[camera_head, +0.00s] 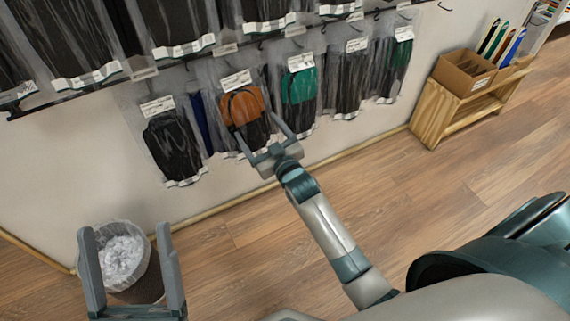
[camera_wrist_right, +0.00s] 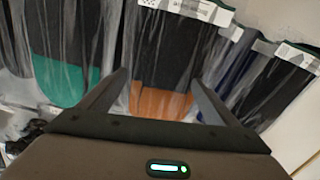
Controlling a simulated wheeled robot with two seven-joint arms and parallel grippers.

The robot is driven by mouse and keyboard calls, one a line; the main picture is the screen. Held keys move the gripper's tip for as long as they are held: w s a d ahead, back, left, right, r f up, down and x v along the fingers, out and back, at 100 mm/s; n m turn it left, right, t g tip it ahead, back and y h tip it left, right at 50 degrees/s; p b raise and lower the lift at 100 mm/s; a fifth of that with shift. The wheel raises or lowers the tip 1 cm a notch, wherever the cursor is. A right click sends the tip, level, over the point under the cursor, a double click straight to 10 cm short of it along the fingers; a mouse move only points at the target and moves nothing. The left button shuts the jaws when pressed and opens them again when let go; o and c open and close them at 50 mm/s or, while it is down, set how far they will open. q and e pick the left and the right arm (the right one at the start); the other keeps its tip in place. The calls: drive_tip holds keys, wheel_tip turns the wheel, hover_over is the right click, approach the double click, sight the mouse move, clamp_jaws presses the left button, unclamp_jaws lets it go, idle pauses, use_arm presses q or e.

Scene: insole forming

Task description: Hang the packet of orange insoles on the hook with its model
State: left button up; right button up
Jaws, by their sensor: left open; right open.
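The packet of orange insoles (camera_head: 243,104), orange above and black below, hangs in the lower row on the wall, between a black and blue packet and a green one. Its white label is at its top; the hook at its top is too small to make out. My right gripper (camera_head: 257,122) is open in front of it. In the right wrist view the packet (camera_wrist_right: 160,65) shows upside down between the spread fingers (camera_wrist_right: 160,82); I cannot tell whether they touch it. My left gripper (camera_head: 127,240) is open and empty at the lower left, away from the wall.
A green insole packet (camera_head: 298,86) and a black packet (camera_head: 172,145) hang close on either side. More packets (camera_head: 176,22) hang above. A lined waste bin (camera_head: 122,258) stands near my left gripper. A wooden shelf (camera_head: 433,112) with a cardboard box (camera_head: 463,75) stands at the right. The floor between is clear.

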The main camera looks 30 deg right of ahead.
use_arm(q)
wheel_tip(320, 180, down, 9)
drive_tip(key=w+d+g+y+p, duration=0.1)
drive_tip(key=w+d+g+p, duration=0.1)
drive_tip(key=g, duration=0.3)
drive_tip(key=shift+g+y+p, duration=0.3)
drive_tip(key=shift+g+p, duration=0.1)
drive_tip(key=shift+p, duration=0.1)
use_arm(e)
drive_tip(key=s+d, duration=0.1)
drive_tip(key=s, duration=1.6)
drive_tip(key=shift+s+r, duration=0.2)
drive_tip(key=shift+r, duration=0.05)
use_arm(q)
drive_tip(key=shift+w, duration=0.1)
use_arm(e)
drive_tip(key=shift+a, duration=0.1)
